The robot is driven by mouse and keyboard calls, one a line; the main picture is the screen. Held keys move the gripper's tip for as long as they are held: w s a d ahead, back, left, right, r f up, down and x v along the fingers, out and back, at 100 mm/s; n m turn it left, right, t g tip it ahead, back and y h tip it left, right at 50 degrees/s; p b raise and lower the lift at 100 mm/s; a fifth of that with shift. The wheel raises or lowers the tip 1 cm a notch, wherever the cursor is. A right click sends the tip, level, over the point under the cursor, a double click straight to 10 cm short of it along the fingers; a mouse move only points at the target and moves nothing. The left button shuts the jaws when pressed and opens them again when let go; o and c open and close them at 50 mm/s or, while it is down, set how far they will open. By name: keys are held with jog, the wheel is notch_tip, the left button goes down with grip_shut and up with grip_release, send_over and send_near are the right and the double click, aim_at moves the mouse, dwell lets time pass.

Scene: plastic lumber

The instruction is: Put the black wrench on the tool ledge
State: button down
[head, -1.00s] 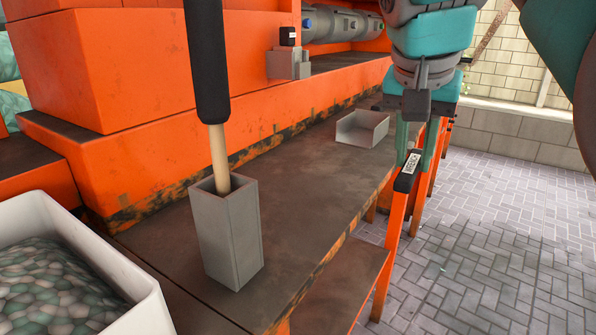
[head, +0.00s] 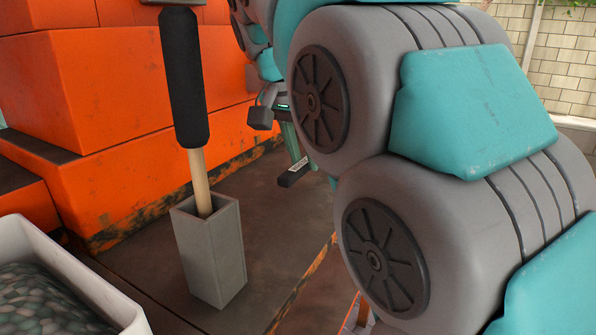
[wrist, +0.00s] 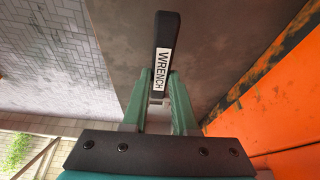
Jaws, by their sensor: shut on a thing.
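The black wrench (wrist: 167,32) has a white label reading "WRENCH". My gripper (wrist: 158,88) is shut on it, with its green fingers on either side and the black end sticking out beyond the tips. In the head view, the wrench (head: 292,175) hangs below my gripper (head: 289,142), over the long grey-brown ledge (head: 268,215) beside the orange machine. The same ledge (wrist: 215,45) lies under the wrench in the wrist view. I cannot tell how high the wrench is above it. My arm hides the ledge's far part.
A tall grey holder (head: 212,255) with a black-gripped wooden handle (head: 184,80) stands on the near ledge. A white bin (head: 105,285) of pebbles is at lower left. The orange machine wall (head: 120,110) backs the ledge. Paving (wrist: 50,60) lies beyond its open edge.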

aim_at(298, 163)
jog(key=shift+w+a, duration=0.2)
jog(key=shift+a, duration=0.1)
jog(key=shift+f, duration=1.8)
jog(key=shift+f, duration=0.15)
jog(key=c, duration=0.7)
grip_release()
jog(key=shift+r, duration=0.2)
jog(key=p+v, duration=0.1)
jog(key=v, duration=0.5)
jog(key=shift+s+r, duration=0.1)
jog(key=shift+r, duration=0.15)
jog(key=shift+s+a+r, duration=0.15)
jog(key=shift+s+r, duration=0.1)
jog(key=shift+r, duration=0.1)
